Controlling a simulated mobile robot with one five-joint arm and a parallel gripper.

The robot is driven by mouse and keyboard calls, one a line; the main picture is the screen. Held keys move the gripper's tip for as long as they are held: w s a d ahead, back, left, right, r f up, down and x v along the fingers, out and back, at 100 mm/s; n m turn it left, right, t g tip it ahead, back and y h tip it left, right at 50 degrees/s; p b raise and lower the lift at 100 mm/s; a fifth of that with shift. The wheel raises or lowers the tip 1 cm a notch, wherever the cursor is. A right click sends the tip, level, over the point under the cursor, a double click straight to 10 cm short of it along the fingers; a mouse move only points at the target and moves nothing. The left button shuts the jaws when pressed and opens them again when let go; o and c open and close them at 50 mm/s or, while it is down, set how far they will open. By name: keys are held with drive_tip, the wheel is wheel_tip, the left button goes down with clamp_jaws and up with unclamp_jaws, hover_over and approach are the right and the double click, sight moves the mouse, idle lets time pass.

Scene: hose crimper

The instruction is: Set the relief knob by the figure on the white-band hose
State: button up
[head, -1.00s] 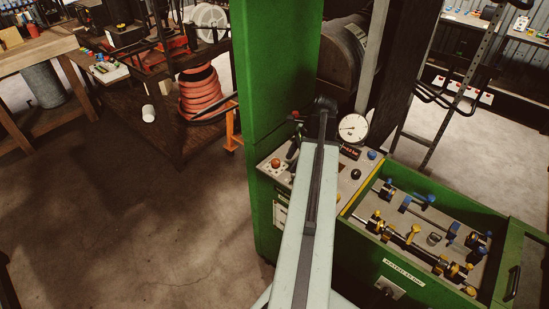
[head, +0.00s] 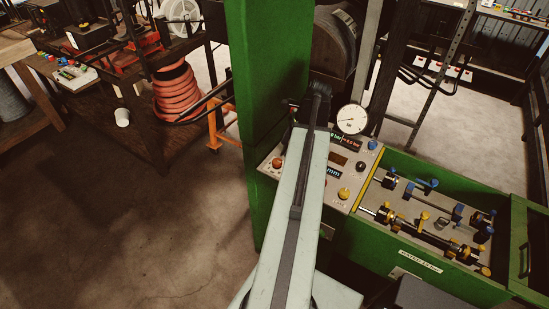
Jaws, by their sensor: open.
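The green machine's control panel (head: 313,190) is partly hidden behind my pale arm. It carries a dark red knob (head: 277,162) at left, a yellow knob (head: 344,193), a black knob (head: 360,166) and a blue knob (head: 372,145). I cannot tell which is the relief knob. A round white gauge (head: 351,119) stands above a display (head: 345,137) with green and red figures in bar. A hose with a white band cannot be made out. My arm reaches up past the panel's middle; my gripper is not visible.
A green tray (head: 373,237) at right holds several rods and fittings with yellow and blue parts. A green post (head: 240,110) rises left of the panel. An orange hose coil (head: 177,92) stands by a bench at left. The floor (head: 130,220) at left is clear.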

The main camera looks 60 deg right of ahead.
sight(277, 161)
drive_tip(key=b+x, duration=0.6)
drive_tip(key=x, duration=0.2)
drive_tip(key=shift+w+b, duration=0.15)
drive_tip(key=shift+b, duration=0.15)
drive_tip(key=shift+r, duration=0.15)
clamp_jaws()
drive_tip(key=shift+n, duration=0.3)
unclamp_jaws()
drive_tip(key=shift+r, duration=0.1)
